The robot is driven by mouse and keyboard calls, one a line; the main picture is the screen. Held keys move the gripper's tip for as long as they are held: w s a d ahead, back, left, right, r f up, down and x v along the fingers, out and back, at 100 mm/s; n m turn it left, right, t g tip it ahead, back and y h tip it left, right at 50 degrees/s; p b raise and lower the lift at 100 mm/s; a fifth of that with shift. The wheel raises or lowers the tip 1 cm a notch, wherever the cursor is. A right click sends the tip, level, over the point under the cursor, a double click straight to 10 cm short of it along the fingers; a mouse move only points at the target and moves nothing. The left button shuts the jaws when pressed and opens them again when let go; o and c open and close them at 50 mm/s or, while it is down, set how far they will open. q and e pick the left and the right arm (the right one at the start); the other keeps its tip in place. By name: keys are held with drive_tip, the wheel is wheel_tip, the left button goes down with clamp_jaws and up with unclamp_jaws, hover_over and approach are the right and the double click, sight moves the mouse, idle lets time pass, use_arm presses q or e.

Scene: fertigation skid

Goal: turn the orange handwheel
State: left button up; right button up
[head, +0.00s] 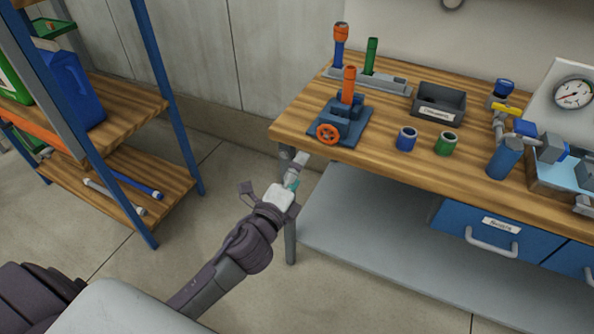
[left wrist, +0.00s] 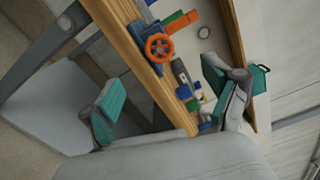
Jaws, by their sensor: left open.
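The orange handwheel (head: 328,134) is a small spoked wheel on the front of a blue vise (head: 347,118) near the left front corner of the wooden bench. In the left wrist view the handwheel (left wrist: 159,47) shows between and beyond my two teal-padded fingers. My left gripper (head: 296,172) is in front of and below the bench's front edge, apart from the handwheel. In the left wrist view my left gripper (left wrist: 185,88) is spread wide and empty. An orange pipe (head: 349,84) stands upright in the vise. My right gripper is not in view.
The bench (head: 290,125) also carries a grey rack (head: 385,82), a dark bin (head: 439,101), blue (head: 406,139) and green (head: 446,143) rings, and a gauge (head: 572,93) with valves. A blue-framed shelf (head: 165,80) stands at left. Open floor lies between shelf and bench.

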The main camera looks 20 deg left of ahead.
use_arm(q)
drive_tip(key=s, duration=1.2)
drive_tip(key=shift+a, duration=0.15)
drive_tip(key=shift+f, duration=0.1)
